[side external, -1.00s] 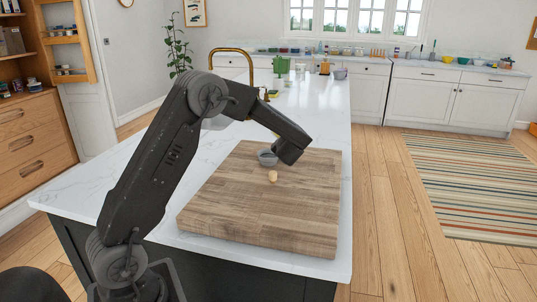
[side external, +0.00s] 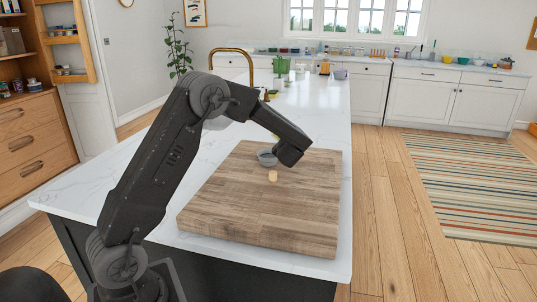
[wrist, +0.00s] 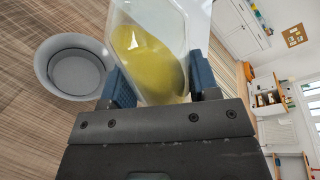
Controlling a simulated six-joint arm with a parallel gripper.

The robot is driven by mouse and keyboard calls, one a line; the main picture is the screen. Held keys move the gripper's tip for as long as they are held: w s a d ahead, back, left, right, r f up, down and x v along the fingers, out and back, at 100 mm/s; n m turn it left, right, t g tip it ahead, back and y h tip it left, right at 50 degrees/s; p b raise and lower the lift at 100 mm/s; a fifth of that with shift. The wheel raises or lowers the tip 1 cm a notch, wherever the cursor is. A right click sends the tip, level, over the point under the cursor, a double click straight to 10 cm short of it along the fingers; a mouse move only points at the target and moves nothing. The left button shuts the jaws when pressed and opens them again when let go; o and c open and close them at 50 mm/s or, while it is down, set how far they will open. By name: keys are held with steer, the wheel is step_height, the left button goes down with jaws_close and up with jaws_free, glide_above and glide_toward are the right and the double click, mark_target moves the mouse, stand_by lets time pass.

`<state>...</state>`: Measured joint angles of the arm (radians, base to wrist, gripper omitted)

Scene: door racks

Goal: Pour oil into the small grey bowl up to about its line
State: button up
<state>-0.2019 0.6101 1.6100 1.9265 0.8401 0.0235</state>
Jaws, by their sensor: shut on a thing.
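The small grey bowl (side external: 266,158) stands upright on the wooden board, just left of my gripper (side external: 291,152). In the wrist view the bowl (wrist: 75,70) is at the left; a darker band runs round its inside, and I see no yellow oil in it. My gripper (wrist: 162,88) is shut on a clear bottle (wrist: 150,12) with yellow oil (wrist: 145,55) inside. The bottle's far end is cut off, so its mouth is hidden. The bottle is hard to make out in the side view. A small tan piece (side external: 272,176) shows below my gripper; I cannot tell whether it touches the board.
The thick wooden board (side external: 250,215) lies on the white marble island (side external: 160,190), with free room in front of the bowl. A brass tap (side external: 235,51), a green container (side external: 281,66) and several small items stand farther back.

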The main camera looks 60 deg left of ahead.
steer(key=shift+w+d+f+n, duration=0.1)
steer(key=shift+w+f+n, duration=0.1)
steer(key=shift+f+n, duration=0.25)
stand_by(1.1)
steer(key=shift+w+d+f+n+h, duration=0.15)
steer(key=shift+f+n+h, duration=0.2)
steer(key=shift+n, duration=0.3)
stand_by(1.9)
steer(key=shift+w+d+r+n+t+h, duration=0.1)
steer(key=shift+r+n+t+h, duration=0.25)
steer(key=shift+r+n, duration=0.3)
stand_by(1.9)
steer(key=shift+w+d+f+n+t, duration=0.15)
steer(key=shift+f+n+t, duration=0.1)
steer(key=shift+f+n, duration=0.3)
stand_by(0.9)
